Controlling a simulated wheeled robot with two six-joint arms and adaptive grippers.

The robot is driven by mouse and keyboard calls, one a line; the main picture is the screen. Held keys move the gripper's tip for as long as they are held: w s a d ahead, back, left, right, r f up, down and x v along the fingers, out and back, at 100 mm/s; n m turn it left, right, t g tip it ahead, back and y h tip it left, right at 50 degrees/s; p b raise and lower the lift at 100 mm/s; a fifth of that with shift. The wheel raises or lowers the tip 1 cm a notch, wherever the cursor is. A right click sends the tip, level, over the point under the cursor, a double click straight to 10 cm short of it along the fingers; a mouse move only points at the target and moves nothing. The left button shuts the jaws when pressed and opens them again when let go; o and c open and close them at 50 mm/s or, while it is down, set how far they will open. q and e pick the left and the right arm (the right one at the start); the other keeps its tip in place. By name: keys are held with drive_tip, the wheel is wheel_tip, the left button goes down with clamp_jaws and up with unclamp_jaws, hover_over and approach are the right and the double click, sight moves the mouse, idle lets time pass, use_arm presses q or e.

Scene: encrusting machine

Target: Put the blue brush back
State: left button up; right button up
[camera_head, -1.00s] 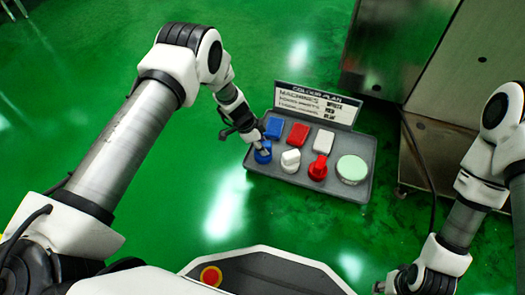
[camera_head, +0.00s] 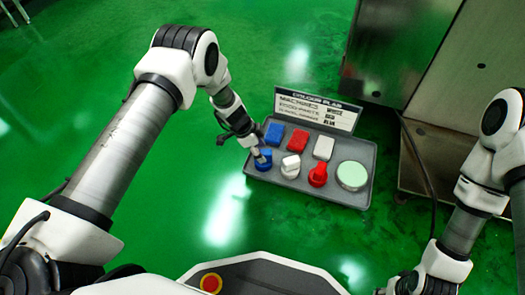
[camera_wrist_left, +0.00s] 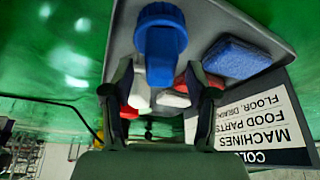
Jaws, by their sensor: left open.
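The blue brush (camera_head: 263,160) stands at the front left of the grey tray (camera_head: 310,192), in the row of brushes. My left gripper (camera_head: 257,149) is open right at it. In the left wrist view the blue brush (camera_wrist_left: 160,48) shows large, its handle pointing down the picture between the two spread fingers (camera_wrist_left: 160,92). I cannot tell whether the fingers touch it. My right gripper (camera_head: 388,287) is at the bottom edge, mostly cut off.
The tray also holds a white brush (camera_head: 291,166), a red brush (camera_head: 318,174), blue (camera_head: 274,133), red (camera_head: 298,139) and white (camera_head: 324,147) pads and a pale green round item (camera_head: 352,175). A colour-plan sign (camera_head: 318,108) stands behind. A steel machine (camera_head: 440,100) is at right.

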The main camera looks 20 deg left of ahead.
use_arm(q)
drive_tip(key=p+v, duration=0.4)
drive_tip(key=v, duration=0.5)
drive_tip(key=s+a+f+n+g+y, duration=0.1)
drive_tip(key=s+a+f+n+y, duration=0.2)
drive_tip(key=s, duration=0.7)
drive_tip(key=s+a+f+n+g+y, duration=0.1)
drive_tip(key=s+a+f+n+y, duration=0.2)
drive_tip(key=s, duration=0.7)
drive_tip(key=s+d+r+n+h, duration=0.1)
drive_tip(key=s+r+n, duration=0.1)
drive_tip(key=s+n, duration=0.2)
drive_tip(key=s+d+r+n, duration=0.1)
drive_tip(key=s+n, duration=0.3)
drive_tip(key=s, duration=0.5)
drive_tip(key=shift+s+d+r+h, duration=0.3)
drive_tip(key=shift+d+r+h, duration=0.05)
drive_tip(key=shift+d+h, duration=0.1)
drive_tip(key=shift+r, duration=0.1)
wheel_tip(320, 180, up, 46)
drive_tip(key=p, duration=4.5)
drive_tip(key=shift+p, duration=0.4)
